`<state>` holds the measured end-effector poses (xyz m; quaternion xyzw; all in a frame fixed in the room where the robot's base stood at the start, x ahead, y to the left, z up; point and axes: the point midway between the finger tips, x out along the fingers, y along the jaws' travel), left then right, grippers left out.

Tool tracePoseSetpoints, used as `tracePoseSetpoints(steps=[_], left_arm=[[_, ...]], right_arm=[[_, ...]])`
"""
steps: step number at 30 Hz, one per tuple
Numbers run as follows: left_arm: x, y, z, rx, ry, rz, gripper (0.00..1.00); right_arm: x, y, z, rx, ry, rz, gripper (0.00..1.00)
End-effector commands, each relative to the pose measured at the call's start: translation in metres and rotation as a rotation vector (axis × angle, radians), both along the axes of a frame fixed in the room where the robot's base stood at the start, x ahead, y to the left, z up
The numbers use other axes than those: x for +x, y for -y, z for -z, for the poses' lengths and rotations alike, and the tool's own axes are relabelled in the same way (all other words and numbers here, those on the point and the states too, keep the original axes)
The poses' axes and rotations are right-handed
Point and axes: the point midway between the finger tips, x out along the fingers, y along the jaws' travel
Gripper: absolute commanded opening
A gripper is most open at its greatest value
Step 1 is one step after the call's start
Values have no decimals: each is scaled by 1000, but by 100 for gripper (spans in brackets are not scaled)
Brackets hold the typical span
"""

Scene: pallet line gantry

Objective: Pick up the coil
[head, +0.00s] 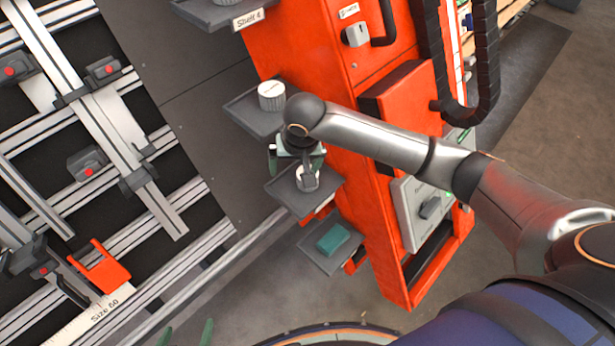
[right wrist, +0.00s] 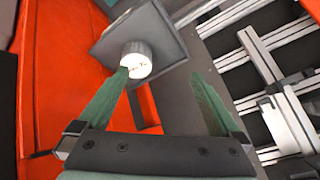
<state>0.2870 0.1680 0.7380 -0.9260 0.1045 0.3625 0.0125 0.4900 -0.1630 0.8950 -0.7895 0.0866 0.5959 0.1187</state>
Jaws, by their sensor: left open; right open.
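A white ribbed cylinder (head: 271,96) stands on the upper grey shelf of the orange machine in the head view. A smaller pale cylinder (head: 307,179) stands on the shelf below, partly hidden by my right gripper (head: 296,164). I cannot tell for certain which is the coil. In the right wrist view a white cylinder (right wrist: 137,58) stands on a grey shelf, just beyond the open green fingers of my right gripper (right wrist: 160,75), nearer the left finger. The fingers hold nothing. My left gripper (head: 187,334) is open and empty at the bottom edge of the head view.
A teal block (head: 333,238) lies on the lowest shelf (head: 318,257). The orange machine (head: 330,100) stands close beside my right arm. A rack of metal rails (head: 120,140) with clamps and an orange bracket (head: 105,268) fills the left. Grey floor lies between.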

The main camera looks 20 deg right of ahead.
Motion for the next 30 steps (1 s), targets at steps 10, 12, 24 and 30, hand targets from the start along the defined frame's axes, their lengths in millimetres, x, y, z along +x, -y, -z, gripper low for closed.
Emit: tracePoseSetpoints(steps=[10,12,24,30], left_arm=[[0,0,2,0,0,0,100],[0,0,3,0,0,0,100],[0,0,6,0,0,0,100],[0,0,6,0,0,0,100]], right_arm=[[11,31,-12,-85,-30,115,100],[14,33,1,-85,-29,115,100],[25,37,47,-83,-26,111,100],[29,45,75,-85,-25,112,100]])
